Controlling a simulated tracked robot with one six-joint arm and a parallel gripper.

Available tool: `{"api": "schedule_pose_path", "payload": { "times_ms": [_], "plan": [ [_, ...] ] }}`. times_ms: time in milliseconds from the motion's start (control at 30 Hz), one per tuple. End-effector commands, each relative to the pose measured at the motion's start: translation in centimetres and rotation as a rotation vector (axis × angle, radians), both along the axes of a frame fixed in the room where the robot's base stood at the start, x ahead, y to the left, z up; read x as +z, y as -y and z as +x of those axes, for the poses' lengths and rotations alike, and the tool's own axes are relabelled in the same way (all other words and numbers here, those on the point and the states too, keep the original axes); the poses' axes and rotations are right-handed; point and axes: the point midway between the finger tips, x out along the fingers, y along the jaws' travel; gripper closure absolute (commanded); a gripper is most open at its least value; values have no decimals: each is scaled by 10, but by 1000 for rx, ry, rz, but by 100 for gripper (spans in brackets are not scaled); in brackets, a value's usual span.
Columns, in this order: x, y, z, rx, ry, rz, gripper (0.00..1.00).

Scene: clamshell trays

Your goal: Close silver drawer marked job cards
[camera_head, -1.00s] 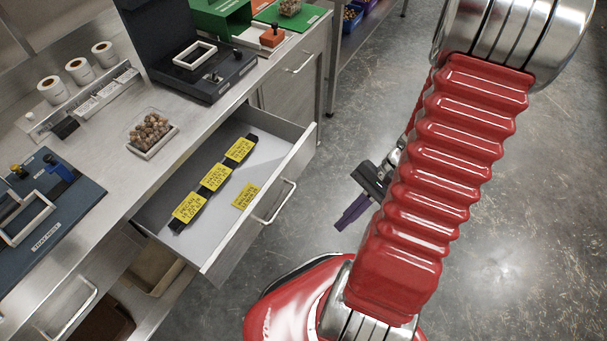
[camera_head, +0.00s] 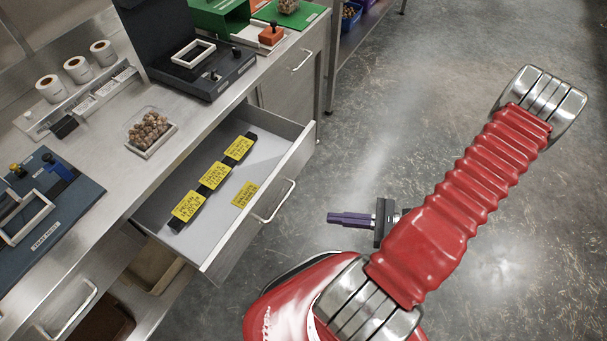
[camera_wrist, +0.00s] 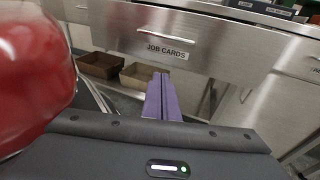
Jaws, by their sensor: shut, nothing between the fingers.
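The silver job cards drawer (camera_head: 222,258) is pulled open from the bench in the head view, with yellow cards (camera_head: 213,176) on a dark strip and one loose yellow card (camera_head: 244,194) inside. Its bar handle (camera_head: 275,203) is on the front. In the wrist view the drawer front (camera_wrist: 215,48) shows its "JOB CARDS" label (camera_wrist: 167,50) and handle (camera_wrist: 166,37). My gripper (camera_head: 333,218) has purple fingers, shut and empty. It is to the right of the drawer front, apart from it, pointing towards it. In the wrist view the fingers (camera_wrist: 161,80) appear below the label.
The bench top holds a tray of nuts (camera_head: 150,133), a dark press (camera_head: 200,65) and label rolls (camera_head: 77,69). Brown bins (camera_wrist: 138,75) sit on a shelf under the drawer. Open floor (camera_head: 400,130) lies to the right.

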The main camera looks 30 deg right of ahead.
Motion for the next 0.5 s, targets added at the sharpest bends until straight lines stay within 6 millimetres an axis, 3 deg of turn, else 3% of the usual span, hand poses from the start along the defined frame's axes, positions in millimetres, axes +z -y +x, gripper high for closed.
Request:
{"api": "schedule_pose_path", "payload": {
  "times_ms": [233, 500],
  "plan": [
    [-7, 22, 23, -182, 41, 89, 100],
    [7, 56, 45, -321, 118, 94, 100]
  ]
}}
